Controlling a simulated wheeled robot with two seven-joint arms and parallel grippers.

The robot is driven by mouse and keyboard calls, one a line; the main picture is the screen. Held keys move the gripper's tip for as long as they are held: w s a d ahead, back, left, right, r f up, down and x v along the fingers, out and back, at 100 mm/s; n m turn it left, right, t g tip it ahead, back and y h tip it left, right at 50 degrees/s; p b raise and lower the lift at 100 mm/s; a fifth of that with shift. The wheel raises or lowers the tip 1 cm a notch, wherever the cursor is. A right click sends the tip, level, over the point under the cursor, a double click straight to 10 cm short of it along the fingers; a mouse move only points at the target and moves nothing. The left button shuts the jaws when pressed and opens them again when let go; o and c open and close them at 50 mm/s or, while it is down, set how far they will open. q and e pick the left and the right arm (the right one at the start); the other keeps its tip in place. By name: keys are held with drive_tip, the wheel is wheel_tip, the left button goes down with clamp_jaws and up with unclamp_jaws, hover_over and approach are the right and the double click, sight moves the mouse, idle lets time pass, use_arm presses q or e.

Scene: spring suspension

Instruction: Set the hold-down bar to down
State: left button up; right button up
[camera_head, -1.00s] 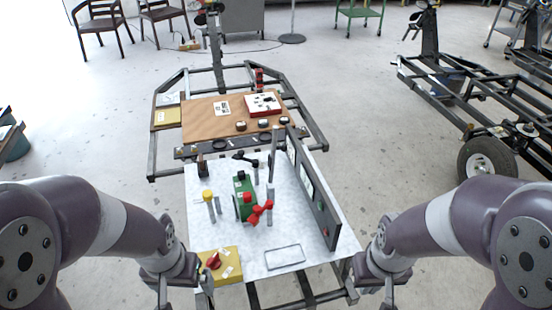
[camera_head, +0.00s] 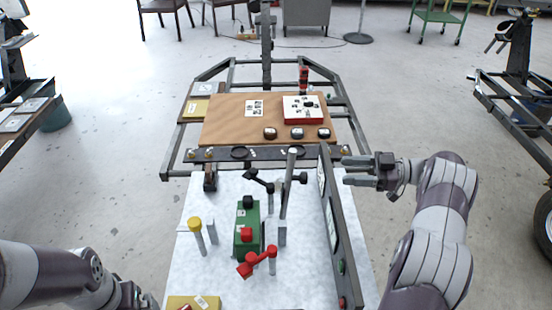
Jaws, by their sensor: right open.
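A grey bar (camera_head: 288,188) stands steeply raised on a grey post (camera_head: 282,232) at the middle of the white worktop. It has a round top end and a black knob on its right side; it looks like the hold-down bar, in a raised position. A black lever (camera_head: 259,180) on a separate post is just left of it. My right gripper (camera_head: 346,170) is open and empty, pointing left, beyond the right side of the upright panel and apart from the bar. My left gripper (camera_head: 140,298) is only partly in view at the bottom left; its fingers cannot be made out.
A dark upright panel (camera_head: 335,225) stands between my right gripper and the bar. A green block (camera_head: 246,238), a red lever (camera_head: 258,262) and a yellow-capped post (camera_head: 195,226) stand left of the bar. A brown board (camera_head: 228,120) with small items lies behind.

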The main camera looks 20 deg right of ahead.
sight(304, 177)
drive_tip(key=s+a+r+g+y, duration=0.2)
drive_tip(key=s+r, duration=0.1)
drive_tip(key=s, duration=0.2)
use_arm(q)
drive_tip(key=shift+s+a+r+p, duration=0.2)
drive_tip(key=shift+s+r+p, duration=0.05)
drive_tip(key=shift+r+p, duration=0.15)
drive_tip(key=shift+s+a+r+p, duration=0.2)
drive_tip(key=shift+r+p, duration=0.1)
drive_tip(key=shift+r, duration=0.1)
use_arm(e)
drive_tip(key=shift+n, duration=0.3)
drive_tip(key=x, duration=0.8)
drive_tip(key=w+f+x, duration=0.1)
drive_tip(key=x, duration=0.3)
drive_tip(key=shift+a, duration=0.15)
drive_tip(key=shift+r, duration=0.1)
drive_tip(key=shift+c, duration=0.3)
clamp_jaws()
